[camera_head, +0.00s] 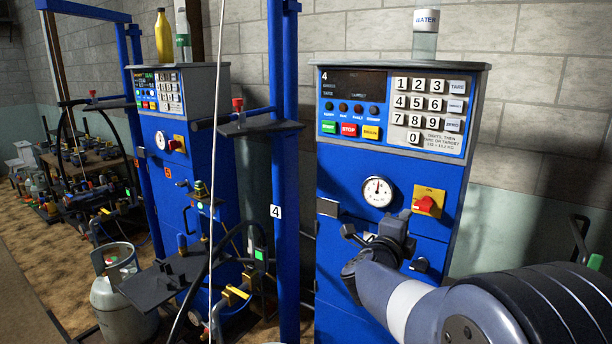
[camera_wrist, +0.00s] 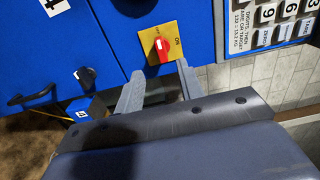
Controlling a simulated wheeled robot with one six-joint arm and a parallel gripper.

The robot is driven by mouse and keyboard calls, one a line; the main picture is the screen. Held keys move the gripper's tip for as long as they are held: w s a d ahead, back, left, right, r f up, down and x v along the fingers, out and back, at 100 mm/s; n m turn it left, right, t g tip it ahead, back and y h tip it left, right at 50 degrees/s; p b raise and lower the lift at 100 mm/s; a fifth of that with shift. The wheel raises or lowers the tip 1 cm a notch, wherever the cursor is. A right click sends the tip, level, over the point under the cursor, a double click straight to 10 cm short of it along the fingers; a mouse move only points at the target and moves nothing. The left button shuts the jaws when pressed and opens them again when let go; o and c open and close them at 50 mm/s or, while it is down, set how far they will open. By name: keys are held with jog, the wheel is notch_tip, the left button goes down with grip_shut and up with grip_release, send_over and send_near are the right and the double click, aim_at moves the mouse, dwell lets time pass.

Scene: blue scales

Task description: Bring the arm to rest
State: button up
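My arm (camera_head: 400,300) reaches in from the lower right in the head view, towards the front of the blue scale cabinet (camera_head: 335,160) marked 4. My gripper (camera_head: 398,228) is just below and left of the red rotary switch (camera_head: 425,204) on its yellow plate. In the wrist view my gripper (camera_wrist: 158,88) has its two grey fingers apart with nothing seen between them. The red switch (camera_wrist: 162,47) is just beyond the fingertips; I cannot tell whether they touch the cabinet. The arm hides part of the lower cabinet.
A keypad (camera_head: 430,105), a dark display (camera_head: 353,83) and a round gauge (camera_head: 377,191) are on the cabinet. A blue post (camera_head: 286,180) and a grey gas cylinder (camera_head: 117,290) stand to the left. A black handle (camera_wrist: 30,97) juts out in the wrist view.

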aim_at(418, 206)
jog(key=p+x, duration=0.2)
jog(key=x, duration=0.9)
jog(key=shift+d, duration=0.1)
jog(key=shift+f+m+b, duration=0.1)
jog(key=shift+m+b, duration=0.25)
jog(key=shift+m, duration=0.05)
jog(key=shift+s+m, duration=0.2)
jog(key=shift+m, duration=0.8)
jog(key=m, duration=0.1)
jog(key=m+b, duration=0.1)
jog(key=m, duration=0.1)
jog(key=shift+r+m, duration=0.3)
jog(key=shift+r, duration=0.1)
jog(key=shift+d+r+m+b, duration=0.1)
jog(key=shift+m+b, duration=0.05)
jog(key=shift+m, duration=0.6)
jog(key=shift+r+m+b, duration=0.1)
jog(key=shift+m+b, duration=0.05)
jog(key=shift+m, duration=0.6)
